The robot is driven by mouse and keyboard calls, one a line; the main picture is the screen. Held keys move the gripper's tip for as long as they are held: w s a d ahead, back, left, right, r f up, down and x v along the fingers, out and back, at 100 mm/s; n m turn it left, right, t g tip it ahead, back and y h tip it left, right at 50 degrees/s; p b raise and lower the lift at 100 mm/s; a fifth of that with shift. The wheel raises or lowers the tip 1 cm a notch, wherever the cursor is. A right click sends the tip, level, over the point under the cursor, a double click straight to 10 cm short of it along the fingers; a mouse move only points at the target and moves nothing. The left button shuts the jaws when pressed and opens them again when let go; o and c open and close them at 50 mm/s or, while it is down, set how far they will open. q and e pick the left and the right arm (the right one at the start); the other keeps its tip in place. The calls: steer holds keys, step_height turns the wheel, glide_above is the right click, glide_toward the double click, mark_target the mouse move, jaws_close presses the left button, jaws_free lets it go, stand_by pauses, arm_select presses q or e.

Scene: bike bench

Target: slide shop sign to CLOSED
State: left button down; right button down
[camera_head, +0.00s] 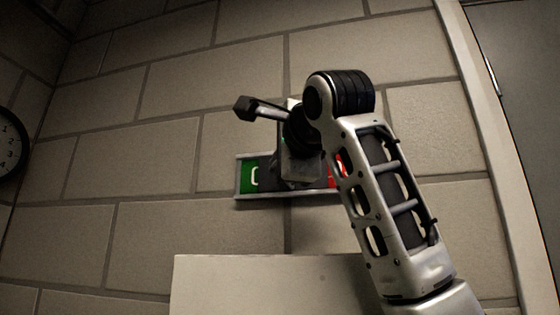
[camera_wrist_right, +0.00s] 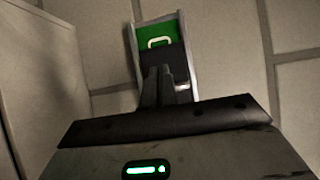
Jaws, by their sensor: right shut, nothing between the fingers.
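The shop sign (camera_head: 246,194) is a long, narrow framed strip on the block wall. Its left end is green with part of a white letter. A red part (camera_head: 335,172) shows at the right, partly behind my right arm. A dark slider panel (camera_head: 266,172) lies between them, mostly hidden by my gripper. In the right wrist view the green end (camera_wrist_right: 158,37) shows beyond the dark panel (camera_wrist_right: 163,62). My right gripper (camera_wrist_right: 166,72) is shut and empty, its fingertips at the dark panel. I cannot tell whether they touch it. My left gripper is not in view.
A pale panel or board (camera_head: 250,285) stands below the sign. A wall clock (camera_head: 10,145) is at the far left. A door frame (camera_head: 490,140) and grey door are at the right. The wall left of the sign is clear.

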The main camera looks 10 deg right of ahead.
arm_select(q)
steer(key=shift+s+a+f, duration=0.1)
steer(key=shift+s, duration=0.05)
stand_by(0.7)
